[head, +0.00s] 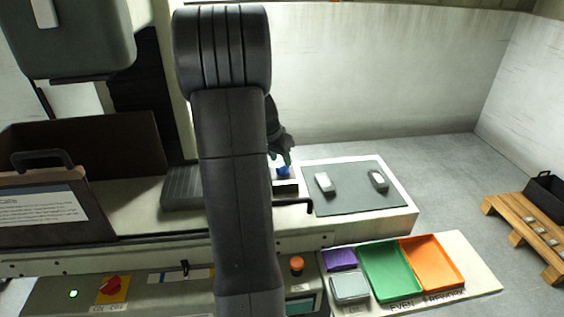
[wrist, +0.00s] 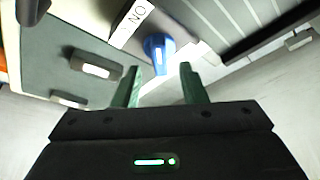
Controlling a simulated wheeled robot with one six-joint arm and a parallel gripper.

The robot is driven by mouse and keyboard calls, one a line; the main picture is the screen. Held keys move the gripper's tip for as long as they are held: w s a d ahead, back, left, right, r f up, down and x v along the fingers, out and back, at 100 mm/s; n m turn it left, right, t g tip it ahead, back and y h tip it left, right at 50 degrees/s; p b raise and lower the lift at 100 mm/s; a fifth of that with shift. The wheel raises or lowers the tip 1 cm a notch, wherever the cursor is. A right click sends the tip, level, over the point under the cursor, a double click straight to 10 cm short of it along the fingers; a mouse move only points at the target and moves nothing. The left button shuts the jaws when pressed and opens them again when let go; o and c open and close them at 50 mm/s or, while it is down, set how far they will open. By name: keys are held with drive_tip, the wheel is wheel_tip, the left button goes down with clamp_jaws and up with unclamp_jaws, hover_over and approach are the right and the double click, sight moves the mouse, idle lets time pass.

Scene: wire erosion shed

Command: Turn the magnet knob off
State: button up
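The blue knob (wrist: 158,48) sits just beyond my fingertips in the wrist view, with a pale mark on its front. A white label (wrist: 132,22) reading "ON", upside down, is beside it. My gripper (wrist: 160,72) is open, its two green fingers apart with the knob between and ahead of them; I cannot tell if they touch it. In the head view the blue knob (head: 283,172) shows small beside my arm, under my gripper (head: 284,158). My arm hides part of the area around it.
A grey plate (head: 345,198) with two small metal blocks lies right of the knob. In front are a green tray (head: 388,272), an orange tray (head: 434,262) and a purple tray (head: 340,260). A red switch (head: 111,286) and an orange button (head: 296,264) are on the front panel.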

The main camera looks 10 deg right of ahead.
sight(283, 164)
drive_tip(key=shift+x, duration=1.65)
clamp_jaws()
